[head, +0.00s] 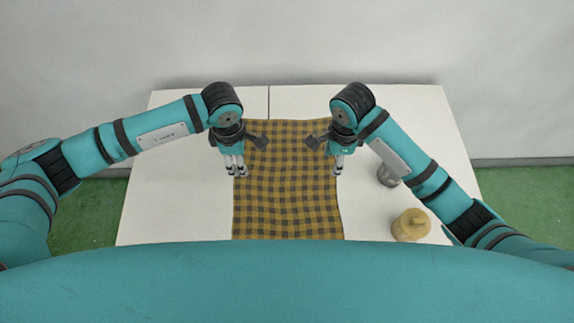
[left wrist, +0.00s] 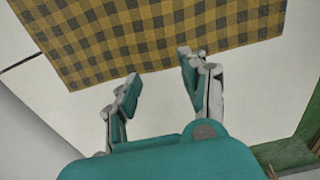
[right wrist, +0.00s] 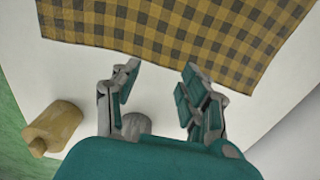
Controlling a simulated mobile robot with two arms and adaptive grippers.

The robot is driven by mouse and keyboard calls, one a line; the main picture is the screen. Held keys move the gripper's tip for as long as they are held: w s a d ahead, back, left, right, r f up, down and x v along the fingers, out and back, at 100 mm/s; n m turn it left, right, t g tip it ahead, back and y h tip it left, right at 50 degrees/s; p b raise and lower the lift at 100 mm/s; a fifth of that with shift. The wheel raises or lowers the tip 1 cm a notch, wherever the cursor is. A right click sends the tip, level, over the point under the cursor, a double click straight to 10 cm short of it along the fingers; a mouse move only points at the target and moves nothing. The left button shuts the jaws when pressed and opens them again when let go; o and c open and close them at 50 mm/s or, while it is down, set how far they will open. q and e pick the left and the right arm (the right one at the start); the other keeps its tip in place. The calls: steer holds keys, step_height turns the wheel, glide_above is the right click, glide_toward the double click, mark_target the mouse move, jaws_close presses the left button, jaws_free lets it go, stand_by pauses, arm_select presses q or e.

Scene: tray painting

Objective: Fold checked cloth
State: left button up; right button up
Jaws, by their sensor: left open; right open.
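The checked cloth (head: 287,190), yellow-brown with dark squares, lies spread out flat on the white table, its near edge cut off by my own body in the head view. My left gripper (head: 238,174) is open and empty over the cloth's left edge. My right gripper (head: 337,173) is open and empty at the cloth's right edge. In the left wrist view the cloth (left wrist: 150,40) lies beyond the open left fingers (left wrist: 160,70). In the right wrist view the cloth (right wrist: 190,30) lies beyond the open right fingers (right wrist: 160,75). I cannot tell the height of either gripper above it.
A yellow-tan lidded pot (head: 410,226) stands on the table (head: 175,205) right of the cloth, also in the right wrist view (right wrist: 57,124). A grey metal cup (head: 387,176) stands behind it, partly hidden by my right arm. The table left of the cloth is clear.

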mark_target(330, 175)
arm_select(q)
steer(key=shift+f, duration=3.1)
arm_select(e)
steer(key=shift+f, duration=3.1)
arm_select(q)
steer(key=shift+f, duration=0.2)
arm_select(e)
steer(key=shift+w+f, duration=0.1)
steer(key=shift+f, duration=0.1)
arm_select(q)
steer(key=shift+r, duration=0.1)
steer(key=shift+c, duration=0.6)
arm_select(e)
steer(key=shift+r, duration=0.1)
steer(key=shift+c, duration=0.6)
arm_select(q)
steer(key=c, duration=0.6)
arm_select(e)
steer(key=c, duration=0.6)
arm_select(q)
jaws_close()
arm_select(e)
jaws_close()
arm_select(q)
steer(key=shift+s, duration=0.1)
arm_select(e)
steer(key=shift+d, duration=0.1)
